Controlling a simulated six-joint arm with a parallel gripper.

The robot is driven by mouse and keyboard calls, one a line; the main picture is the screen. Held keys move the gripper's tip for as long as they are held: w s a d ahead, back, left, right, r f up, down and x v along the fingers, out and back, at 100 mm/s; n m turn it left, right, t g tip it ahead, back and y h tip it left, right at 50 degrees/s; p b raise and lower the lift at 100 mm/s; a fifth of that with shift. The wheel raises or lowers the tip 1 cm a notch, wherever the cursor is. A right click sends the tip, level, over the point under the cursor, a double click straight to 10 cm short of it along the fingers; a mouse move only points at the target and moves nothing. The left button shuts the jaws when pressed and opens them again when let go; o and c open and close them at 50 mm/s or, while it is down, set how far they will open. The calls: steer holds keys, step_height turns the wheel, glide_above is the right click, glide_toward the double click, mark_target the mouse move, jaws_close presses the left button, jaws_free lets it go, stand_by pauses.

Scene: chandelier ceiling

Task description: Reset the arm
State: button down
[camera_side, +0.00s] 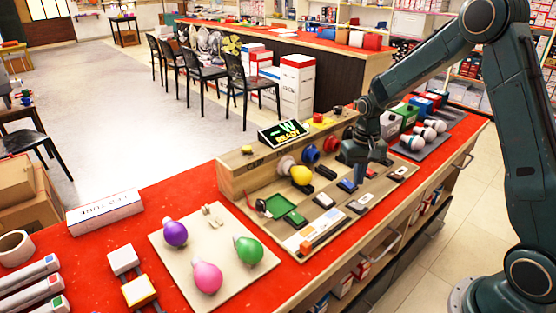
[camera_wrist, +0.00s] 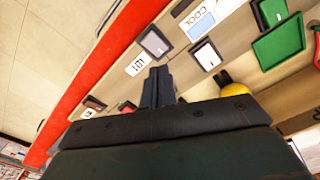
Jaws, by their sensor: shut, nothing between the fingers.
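My gripper (camera_side: 361,178) points down over the wooden test board (camera_side: 240,178) on the red counter. In the wrist view my gripper's fingers (camera_wrist: 158,75) are together with nothing between them. They are beside a rocker switch (camera_wrist: 155,42) and its small white label. A green tray-like part (camera_wrist: 278,42) shows at the upper right of the wrist view. A yellow bulb (camera_side: 301,175) sits in a socket on the board, left of my gripper in the side view. Whether the fingertips touch the board cannot be told.
A beige mat (camera_side: 165,262) holds purple, pink and green bulbs. A lit display (camera_side: 284,133) stands on the board's back wall. White bulbs (camera_side: 411,142) and coloured boxes are right of my gripper. A white box (camera_side: 105,212) lies at left. The counter's front edge is close.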

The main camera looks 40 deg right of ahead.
steer(key=shift+r, duration=0.1)
steer(key=s+a+r+n+t, duration=0.1)
steer(key=s+a+r, duration=0.3)
steer(key=r, duration=0.3)
steer(key=s+a+r+n+t, duration=0.2)
steer(key=s+a+r, duration=0.15)
steer(key=r, duration=0.45)
steer(key=s+a+r+n+t, duration=0.1)
steer(key=s+a+r, duration=0.1)
steer(key=s, duration=0.6)
steer(key=s+a+r+n+t, duration=0.1)
steer(key=s+a+r+n, duration=0.1)
steer(key=s, duration=0.6)
steer(key=shift+a+r+t, duration=0.3)
steer(key=shift+a+r, duration=0.35)
steer(key=shift+a, duration=0.1)
